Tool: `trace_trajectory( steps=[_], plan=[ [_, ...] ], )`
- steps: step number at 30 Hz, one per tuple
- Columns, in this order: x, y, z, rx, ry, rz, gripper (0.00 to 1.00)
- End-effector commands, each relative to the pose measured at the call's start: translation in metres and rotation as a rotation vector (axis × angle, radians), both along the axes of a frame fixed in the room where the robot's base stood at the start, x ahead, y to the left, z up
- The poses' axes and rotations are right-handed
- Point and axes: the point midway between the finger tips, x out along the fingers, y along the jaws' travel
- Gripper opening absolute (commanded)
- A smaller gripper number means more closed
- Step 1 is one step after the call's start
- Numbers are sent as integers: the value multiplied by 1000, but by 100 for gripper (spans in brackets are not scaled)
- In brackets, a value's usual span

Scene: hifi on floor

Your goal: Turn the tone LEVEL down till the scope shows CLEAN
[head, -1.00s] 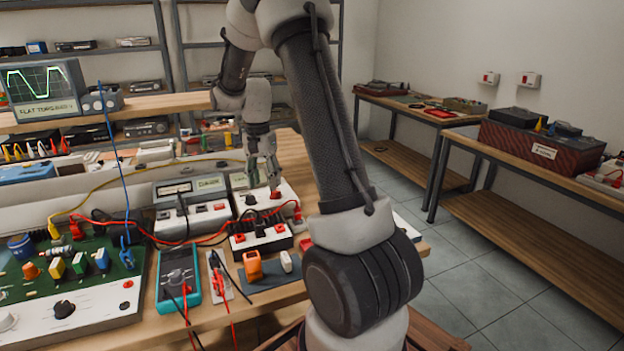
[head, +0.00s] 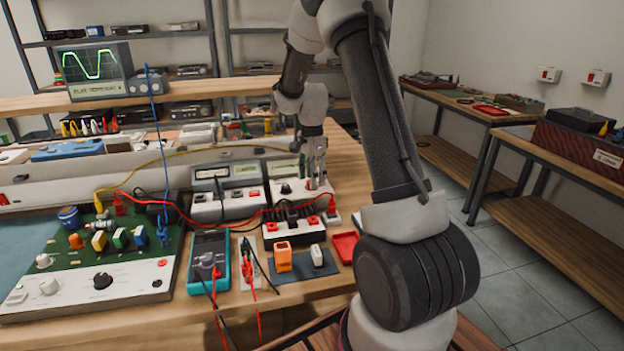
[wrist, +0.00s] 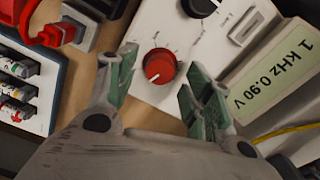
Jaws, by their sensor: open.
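The tone box shows in the wrist view as a white panel (wrist: 228,45) with a green display (wrist: 284,72) reading "1 kHz 0.90 V". A red knob (wrist: 158,66) with a white pointer line sits near the panel's edge. My gripper (wrist: 161,78) is open, its fingers on either side of the red knob, with gaps visible. In the head view my gripper (head: 314,165) hangs over the tone box (head: 288,189) and partly hides it. The scope (head: 93,70) at the back left shows a green wave with flattened peaks; its label appears to begin "FLAT TOPS".
A black knob (wrist: 200,5) sits close by on the same panel. A black-and-white unit (head: 293,235) with red plugs stands in front, with cables around it. A teal multimeter (head: 209,262) and a green circuit board (head: 125,240) lie left. The floor at right is clear.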

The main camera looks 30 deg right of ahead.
Motion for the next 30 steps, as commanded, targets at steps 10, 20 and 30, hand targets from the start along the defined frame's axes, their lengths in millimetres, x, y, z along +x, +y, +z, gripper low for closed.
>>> trace_trajectory(
  steps=[10,20,30],
  plan=[
    [0,0,-10,0,0,1,51],
    [0,0,-9,0,0,1,5],
    [0,0,-9,0,0,47,5]
  ],
)
